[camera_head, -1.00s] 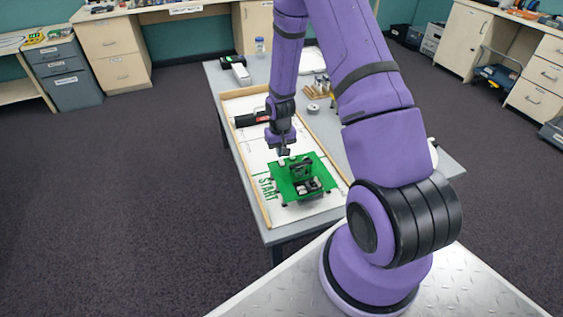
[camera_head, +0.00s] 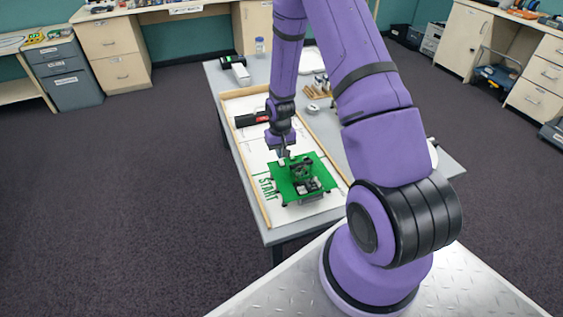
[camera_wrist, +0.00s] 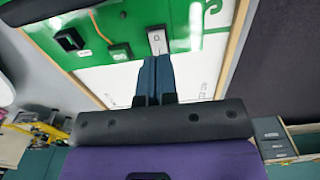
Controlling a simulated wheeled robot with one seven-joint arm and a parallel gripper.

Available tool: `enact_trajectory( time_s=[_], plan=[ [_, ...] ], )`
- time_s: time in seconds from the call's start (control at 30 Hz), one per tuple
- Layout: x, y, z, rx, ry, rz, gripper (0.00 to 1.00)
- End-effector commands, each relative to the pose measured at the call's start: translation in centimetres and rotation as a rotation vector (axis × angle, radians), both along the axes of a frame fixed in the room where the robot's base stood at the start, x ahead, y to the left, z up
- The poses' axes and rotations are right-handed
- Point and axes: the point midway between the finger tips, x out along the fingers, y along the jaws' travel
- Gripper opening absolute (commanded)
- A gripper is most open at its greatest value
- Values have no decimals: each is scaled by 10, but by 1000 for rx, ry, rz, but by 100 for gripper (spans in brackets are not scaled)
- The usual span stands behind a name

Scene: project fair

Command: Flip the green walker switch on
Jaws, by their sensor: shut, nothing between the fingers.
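The green walker (camera_head: 287,187) is a flat green plate with a black and grey mechanism on top. It stands on the white board near the START lettering. My gripper (camera_head: 284,154) points down at the plate's far left edge in the head view. In the wrist view my gripper (camera_wrist: 156,58) shows two blue fingers pressed together, with nothing between them. A black box (camera_wrist: 69,39) sits elsewhere on the plate.
The white board (camera_head: 250,105) has a raised wooden rim and lies on a grey table (camera_head: 437,168). A black cylinder with a red label (camera_head: 252,119) lies farther back on the board. Small parts stand on the table to its right.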

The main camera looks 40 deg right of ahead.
Motion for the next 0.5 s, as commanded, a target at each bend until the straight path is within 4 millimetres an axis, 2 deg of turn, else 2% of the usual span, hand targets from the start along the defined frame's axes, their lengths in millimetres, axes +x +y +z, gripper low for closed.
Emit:
enact_trajectory(
  time_s=[0.5],
  plan=[
    [0,0,-7,0,0,0,0]
  ],
)
